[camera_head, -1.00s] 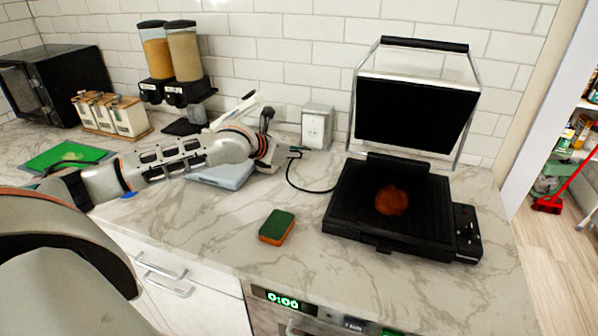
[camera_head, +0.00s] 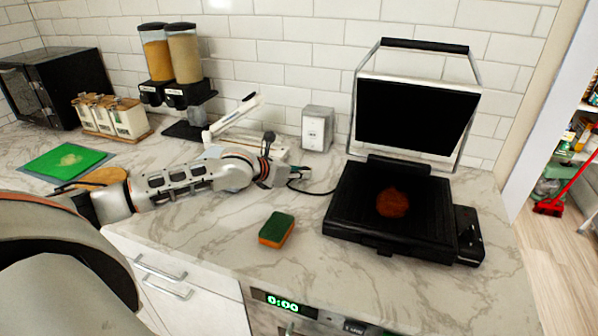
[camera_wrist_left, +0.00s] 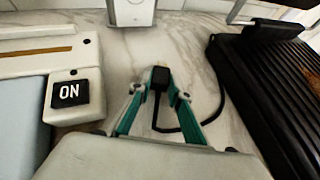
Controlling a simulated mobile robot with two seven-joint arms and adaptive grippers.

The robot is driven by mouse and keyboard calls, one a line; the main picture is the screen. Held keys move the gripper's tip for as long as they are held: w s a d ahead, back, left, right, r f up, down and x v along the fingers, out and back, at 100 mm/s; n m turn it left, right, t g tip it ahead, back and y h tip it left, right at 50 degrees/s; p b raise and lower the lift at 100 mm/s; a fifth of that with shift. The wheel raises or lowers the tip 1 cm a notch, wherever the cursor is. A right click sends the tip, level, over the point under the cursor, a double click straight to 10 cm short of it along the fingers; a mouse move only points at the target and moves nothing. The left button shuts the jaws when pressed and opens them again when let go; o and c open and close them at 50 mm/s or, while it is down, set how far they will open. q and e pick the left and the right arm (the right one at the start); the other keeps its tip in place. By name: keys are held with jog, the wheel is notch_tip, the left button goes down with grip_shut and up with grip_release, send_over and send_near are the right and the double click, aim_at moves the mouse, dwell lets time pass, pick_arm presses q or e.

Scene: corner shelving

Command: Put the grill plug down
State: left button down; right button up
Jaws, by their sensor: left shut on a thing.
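The grill plug (camera_wrist_left: 160,77) is a small black plug on a black cord, and in the left wrist view it sits between the teal fingertips. My left gripper (camera_head: 296,173) is shut on it, low over the counter to the left of the grill. The cord runs from the plug to the open black grill (camera_head: 345,205), where a brown round patty (camera_head: 392,202) lies on the plate. Whether the plug touches the counter cannot be told. My right gripper is not in view.
A grey outlet box (camera_head: 317,128) stands behind the gripper against the wall. A white device with an ON button (camera_wrist_left: 70,93) is close to the left. A green and orange sponge (camera_head: 277,229) lies in front. Marble counter (camera_head: 320,270) around the sponge is clear.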

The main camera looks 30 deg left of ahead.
pick_arm(q)
jog(key=shift+s+f, duration=0.1)
jog(key=shift+f, duration=0.35)
jog(key=c, duration=1.9)
grip_release()
jog(key=shift+d+f, duration=0.1)
jog(key=shift+f, duration=0.15)
jog(key=shift+s, duration=0.1)
jog(key=v, duration=0.4)
jog(key=r+v, duration=0.1)
jog(key=v, duration=0.3)
jog(key=w+v, duration=0.1)
jog(key=v, duration=0.3)
jog(key=shift+s+r, duration=0.35)
jog(key=shift+s, duration=0.1)
